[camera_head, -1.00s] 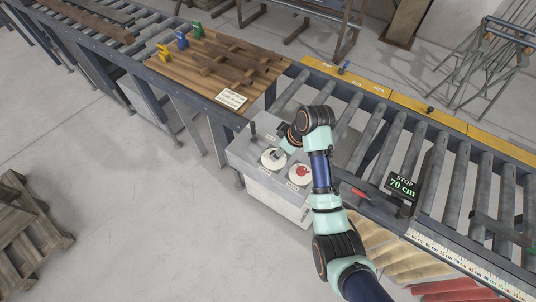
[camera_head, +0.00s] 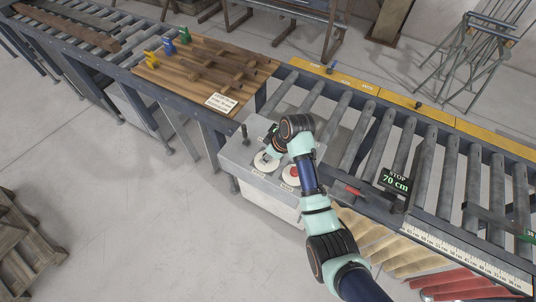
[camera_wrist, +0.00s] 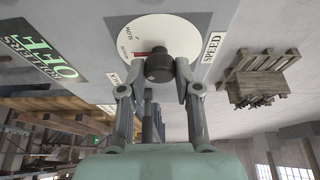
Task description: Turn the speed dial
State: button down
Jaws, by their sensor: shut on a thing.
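The speed dial is a round white disc (camera_wrist: 185,35) with a dark knob (camera_wrist: 159,67) and a red pointer mark, beside a SPEED label (camera_wrist: 211,47) in the wrist view. The pointer lies on the left side of the knob, near small printed words; one reads SLOW. My gripper (camera_wrist: 161,80) is shut on the knob, one finger on each side. In the head view the white dial (camera_head: 263,163) sits on the grey control box (camera_head: 236,155), with my gripper (camera_head: 272,152) over it; my wrist partly covers the box top.
A red button on a white disc (camera_head: 291,174) is right of the dial. A dark lever (camera_head: 244,131) stands at the box's left. A STOP 70 cm display (camera_head: 395,182) and rollers lie to the right. A ROLLERS OFF display (camera_wrist: 40,45) shows in the wrist view.

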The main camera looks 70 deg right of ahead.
jog(key=shift+r, duration=0.15)
jog(key=shift+a+r+m+h+p, duration=0.1)
jog(key=shift+m+h+p, duration=0.3)
jog(key=shift+m+p, duration=0.7)
jog(key=m+p, duration=0.2)
jog(key=shift+w+g+h+p, duration=0.1)
jog(key=shift+g+h+p, duration=0.2)
jog(key=shift+h, duration=0.1)
jog(key=shift+m+g+h+p, duration=0.6)
jog(key=shift+m+p, duration=0.7)
jog(key=shift+m, duration=1)
jog(key=shift+f, duration=0.2)
jog(key=c, duration=0.8)
grip_release()
jog(key=shift+a, duration=0.1)
